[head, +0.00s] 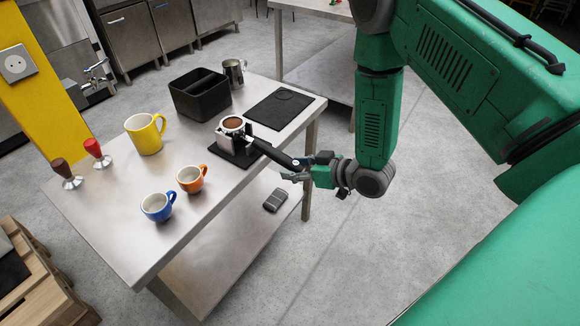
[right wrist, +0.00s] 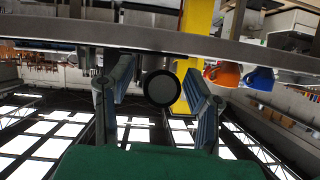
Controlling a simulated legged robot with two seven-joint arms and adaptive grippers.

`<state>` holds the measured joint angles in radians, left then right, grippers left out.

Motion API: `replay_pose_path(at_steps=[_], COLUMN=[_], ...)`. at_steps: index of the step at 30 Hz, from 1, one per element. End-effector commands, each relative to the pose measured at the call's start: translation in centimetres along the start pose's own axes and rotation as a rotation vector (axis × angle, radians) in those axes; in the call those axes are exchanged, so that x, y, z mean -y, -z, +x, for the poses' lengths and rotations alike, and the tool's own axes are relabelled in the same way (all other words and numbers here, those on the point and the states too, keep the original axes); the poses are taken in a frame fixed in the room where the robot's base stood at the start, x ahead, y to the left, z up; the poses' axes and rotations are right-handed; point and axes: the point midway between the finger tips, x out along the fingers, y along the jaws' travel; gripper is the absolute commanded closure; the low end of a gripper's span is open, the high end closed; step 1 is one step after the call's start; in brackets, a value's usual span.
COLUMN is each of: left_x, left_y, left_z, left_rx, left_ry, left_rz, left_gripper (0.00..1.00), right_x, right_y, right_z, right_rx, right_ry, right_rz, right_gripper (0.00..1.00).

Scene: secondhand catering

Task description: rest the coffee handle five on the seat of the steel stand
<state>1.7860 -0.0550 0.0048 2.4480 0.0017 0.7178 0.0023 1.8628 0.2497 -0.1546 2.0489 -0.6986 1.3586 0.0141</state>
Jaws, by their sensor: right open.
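The coffee handle (head: 272,152) has a metal basket filled with brown grounds and a long black grip pointing right. Its basket lies on top of the steel stand (head: 226,141), which has a dark base; I cannot tell if it is fully in the seat. My right gripper (head: 294,169) is at the free end of the grip, past the table edge. In the right wrist view the round black end of the handle (right wrist: 161,88) sits between the two open fingers of my right gripper (right wrist: 158,92), with a gap on each side. My left gripper is not in view.
On the table (head: 110,215) stand a yellow mug (head: 146,136), an orange cup (head: 190,181), a blue cup (head: 156,208), two tampers (head: 95,150), a black bin (head: 199,98), a steel jug (head: 234,73) and a black mat (head: 279,108). The table's front left is clear.

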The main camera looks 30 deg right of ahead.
Motion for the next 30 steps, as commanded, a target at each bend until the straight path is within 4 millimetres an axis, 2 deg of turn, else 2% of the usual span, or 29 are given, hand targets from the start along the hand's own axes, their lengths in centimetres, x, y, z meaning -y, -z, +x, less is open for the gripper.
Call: replay_pose_path(at_steps=[9, 15, 19, 26, 29, 30], left_x=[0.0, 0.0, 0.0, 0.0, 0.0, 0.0], left_y=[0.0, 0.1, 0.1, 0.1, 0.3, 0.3], left_z=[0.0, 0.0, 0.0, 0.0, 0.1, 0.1], left_rx=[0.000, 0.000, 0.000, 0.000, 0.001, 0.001], left_ry=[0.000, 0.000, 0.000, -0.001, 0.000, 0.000], left_rz=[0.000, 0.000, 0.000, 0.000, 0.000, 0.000], left_gripper=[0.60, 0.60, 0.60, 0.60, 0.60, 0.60], right_x=[-0.1, -0.1, -0.1, 0.0, 0.7, 1.3], right_y=[0.0, 0.0, 0.0, 0.0, -1.3, -2.4], right_z=[-6.7, -9.6, -10.3, -10.4, -9.9, -9.6], right_rx=[-0.002, -0.003, -0.004, -0.001, 0.060, 0.117], right_ry=[-0.003, -0.001, 0.000, 0.000, -0.013, -0.025], right_rz=[0.003, 0.001, 0.001, 0.001, 0.011, 0.020], right_gripper=[0.56, 0.56, 0.56, 0.56, 0.56, 0.56])
